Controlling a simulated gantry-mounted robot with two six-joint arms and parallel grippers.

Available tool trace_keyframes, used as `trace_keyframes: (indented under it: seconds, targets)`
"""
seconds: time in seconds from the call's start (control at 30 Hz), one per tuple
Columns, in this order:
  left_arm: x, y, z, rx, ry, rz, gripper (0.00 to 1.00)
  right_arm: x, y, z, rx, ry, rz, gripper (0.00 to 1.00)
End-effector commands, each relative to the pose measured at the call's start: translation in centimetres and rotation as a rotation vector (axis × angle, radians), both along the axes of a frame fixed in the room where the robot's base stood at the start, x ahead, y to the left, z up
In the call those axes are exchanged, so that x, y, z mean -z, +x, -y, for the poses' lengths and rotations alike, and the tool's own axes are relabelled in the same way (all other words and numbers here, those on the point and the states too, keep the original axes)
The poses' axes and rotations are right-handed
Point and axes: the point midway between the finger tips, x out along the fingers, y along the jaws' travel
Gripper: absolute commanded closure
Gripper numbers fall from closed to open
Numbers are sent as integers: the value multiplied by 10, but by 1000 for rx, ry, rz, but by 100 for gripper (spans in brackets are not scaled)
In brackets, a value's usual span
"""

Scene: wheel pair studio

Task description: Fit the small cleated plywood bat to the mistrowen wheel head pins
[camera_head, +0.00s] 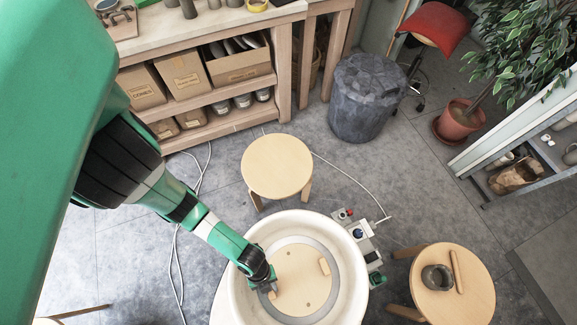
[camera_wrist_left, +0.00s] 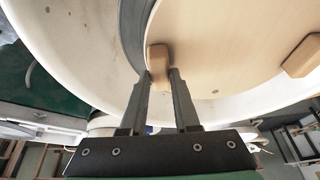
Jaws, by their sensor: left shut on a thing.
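The round plywood bat (camera_head: 298,285) is over the grey wheel head (camera_head: 334,289), inside the white splash pan. A rim of the wheel head shows around part of it. I cannot tell whether the bat rests flat or is slightly raised. My left gripper (camera_head: 269,287) is shut on one wooden cleat (camera_wrist_left: 157,58) near the bat's edge; the fingers stand on either side of it in the left wrist view. The other cleat (camera_head: 324,266) is free on the opposite side. A small dark hole shows in the bat. The wheel head pins are hidden. My right gripper is not in view.
The splash pan's white rim (camera_head: 357,270) surrounds the bat. A round stool (camera_head: 277,165) stands behind it. A control box (camera_head: 362,236) is beside the pan.

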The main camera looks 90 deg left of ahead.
Motion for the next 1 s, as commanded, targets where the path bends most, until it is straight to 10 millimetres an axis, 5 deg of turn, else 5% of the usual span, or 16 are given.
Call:
trace_keyframes:
  seconds: [0.8, 0.83, 1.0]
  targets:
    - [16, 1, 1, 0, -2, 3, 100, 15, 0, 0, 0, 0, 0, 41]
    - [16, 1, 1, 0, -2, 3, 65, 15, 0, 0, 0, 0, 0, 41]
    - [16, 1, 0, 1, -1, 2, 35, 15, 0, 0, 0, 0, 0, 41]
